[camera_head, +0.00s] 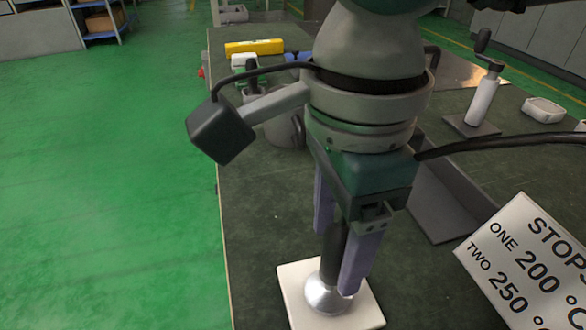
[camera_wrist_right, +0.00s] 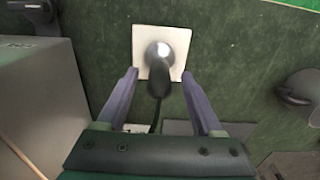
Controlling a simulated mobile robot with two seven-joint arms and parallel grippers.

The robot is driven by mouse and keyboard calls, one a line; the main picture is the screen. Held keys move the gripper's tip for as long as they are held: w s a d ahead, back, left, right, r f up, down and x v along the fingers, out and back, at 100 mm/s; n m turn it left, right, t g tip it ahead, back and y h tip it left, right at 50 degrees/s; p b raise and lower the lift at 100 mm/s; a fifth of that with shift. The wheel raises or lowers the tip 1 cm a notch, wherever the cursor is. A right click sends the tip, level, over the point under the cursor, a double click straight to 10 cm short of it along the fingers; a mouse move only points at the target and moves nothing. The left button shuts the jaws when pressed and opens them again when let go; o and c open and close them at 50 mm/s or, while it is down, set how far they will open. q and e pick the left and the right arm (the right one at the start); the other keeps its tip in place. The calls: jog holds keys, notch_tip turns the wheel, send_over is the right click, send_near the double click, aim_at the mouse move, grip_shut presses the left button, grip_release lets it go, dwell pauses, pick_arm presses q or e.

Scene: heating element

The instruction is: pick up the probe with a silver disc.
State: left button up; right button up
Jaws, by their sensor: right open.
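The probe has a dark upright handle (camera_head: 336,245) and a shiny silver disc (camera_head: 328,296) at its lower end. The disc rests on a white square plate (camera_head: 363,318) on the bench. In the right wrist view the silver disc (camera_wrist_right: 158,51) is in the middle of the plate (camera_wrist_right: 143,37), and the dark handle (camera_wrist_right: 159,82) points toward the camera. My right gripper (camera_head: 338,250) points down over the probe. It is open, with its lavender fingers on either side of the handle; the wrist view (camera_wrist_right: 160,76) shows gaps on both sides. My left gripper is out of view.
A sign with stop temperatures (camera_head: 525,262) stands at the lower right. A grey tray (camera_head: 445,200) lies behind it. A grey mug (camera_head: 286,132) stands behind my wrist. The bench's left edge is close.

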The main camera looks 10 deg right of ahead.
aim_at(333, 266)
notch_tip(333, 266, down, 5)
jog(key=shift+r+b, duration=0.2)
jog(key=shift+b, duration=0.4)
jog(key=shift+r, duration=0.1)
grip_shut()
